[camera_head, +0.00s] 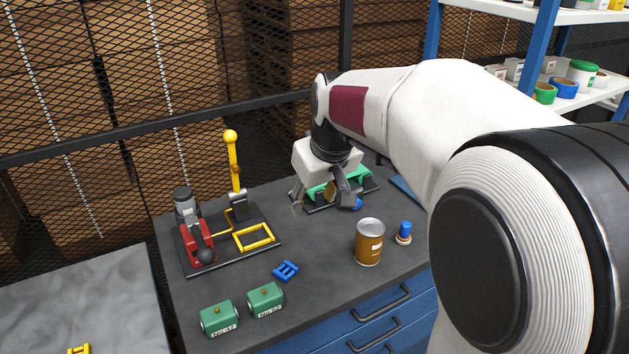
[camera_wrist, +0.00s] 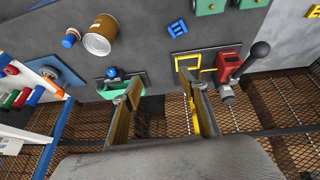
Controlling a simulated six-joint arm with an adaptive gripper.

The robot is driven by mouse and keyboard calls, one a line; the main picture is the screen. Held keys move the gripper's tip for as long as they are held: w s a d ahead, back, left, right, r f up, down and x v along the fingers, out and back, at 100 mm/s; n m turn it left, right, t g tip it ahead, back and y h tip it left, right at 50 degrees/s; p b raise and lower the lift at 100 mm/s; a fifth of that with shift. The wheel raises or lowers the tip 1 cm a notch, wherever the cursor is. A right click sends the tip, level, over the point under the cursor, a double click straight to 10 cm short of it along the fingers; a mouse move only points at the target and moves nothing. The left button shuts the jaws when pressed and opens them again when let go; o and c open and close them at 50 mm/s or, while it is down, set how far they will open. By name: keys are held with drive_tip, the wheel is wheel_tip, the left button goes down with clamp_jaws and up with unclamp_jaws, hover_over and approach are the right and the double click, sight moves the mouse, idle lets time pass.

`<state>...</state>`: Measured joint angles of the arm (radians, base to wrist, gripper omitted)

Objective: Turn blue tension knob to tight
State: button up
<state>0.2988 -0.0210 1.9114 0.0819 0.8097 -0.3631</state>
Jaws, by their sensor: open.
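The blue knob (camera_head: 356,204) sits at the front of a green device (camera_head: 325,188) on a black base at the back of the bench. In the wrist view the blue knob (camera_wrist: 112,73) shows on the green body (camera_wrist: 122,91), left of the fingers. My gripper (camera_head: 324,202) is over the device, pointing down, and partly hides it in the head view. Its fingers (camera_wrist: 162,88) are wide apart with nothing between them. The knob lies outside the gap in the wrist view. The knob's markings cannot be read.
A red press (camera_head: 199,240) with a yellow lever (camera_head: 234,165) stands to the left. A brown can (camera_head: 369,242), a blue-topped stub (camera_head: 404,232), a blue part (camera_head: 285,271) and green boxes (camera_head: 219,319) stand in front. The middle of the bench is clear. A mesh fence rises behind.

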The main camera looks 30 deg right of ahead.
drive_tip(key=w+d+f, duration=0.6)
drive_tip(key=d+f, duration=0.1)
drive_tip(key=d, duration=0.4)
drive_tip(key=w+d+f, duration=0.7)
drive_tip(key=d, duration=0.4)
drive_tip(key=shift+w+d+f+g+h, duration=0.2)
drive_tip(key=shift+w+f+g+h, duration=0.1)
drive_tip(key=shift+f, duration=0.05)
drive_tip(key=shift+x, duration=3.9)
drive_tip(key=c, duration=1.1)
